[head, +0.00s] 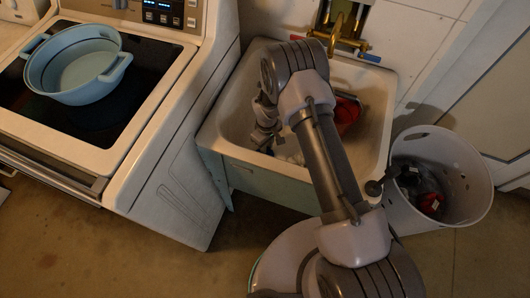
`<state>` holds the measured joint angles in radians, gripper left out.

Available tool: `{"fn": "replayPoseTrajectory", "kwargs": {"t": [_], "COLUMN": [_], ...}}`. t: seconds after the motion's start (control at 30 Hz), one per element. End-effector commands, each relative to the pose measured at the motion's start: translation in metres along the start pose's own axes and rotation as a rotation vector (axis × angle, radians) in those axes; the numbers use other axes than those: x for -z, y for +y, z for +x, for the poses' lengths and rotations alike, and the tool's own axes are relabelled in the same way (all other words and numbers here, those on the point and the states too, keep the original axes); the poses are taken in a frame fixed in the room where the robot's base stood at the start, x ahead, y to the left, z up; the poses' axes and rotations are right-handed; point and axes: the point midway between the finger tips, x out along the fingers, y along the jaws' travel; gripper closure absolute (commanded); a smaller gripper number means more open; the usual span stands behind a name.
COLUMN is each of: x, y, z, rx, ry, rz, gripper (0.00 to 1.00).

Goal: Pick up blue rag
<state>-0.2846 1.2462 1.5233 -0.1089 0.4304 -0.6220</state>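I cannot make out a blue rag in this view; my arm covers the middle of the sink and may hide it. My gripper (264,138) is lowered into the left part of the utility sink (225,128). Its fingers are dark and small here, so I cannot tell whether they are open or hold anything. A pale patch shows low in the sink beside my gripper, too unclear to name.
A red object (348,113) lies in the sink, right of my arm. A brass faucet (338,30) is at the back. A stove with a light-blue pot (80,70) stands left. A white bin (465,190) holding dark and red items stands right.

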Motion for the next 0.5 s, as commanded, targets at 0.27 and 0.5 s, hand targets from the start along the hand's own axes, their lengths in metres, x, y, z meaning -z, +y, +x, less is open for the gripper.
{"fn": "replayPoseTrajectory", "kwargs": {"t": [0.27,0.5], "x": [0.000,0.001], "y": [0.000,0.001], "z": [-0.002,-0.062], "rx": [0.000,-0.001], "ry": [0.000,0.002], "rz": [0.000,-0.001], "gripper": [1.00,1.00]}}
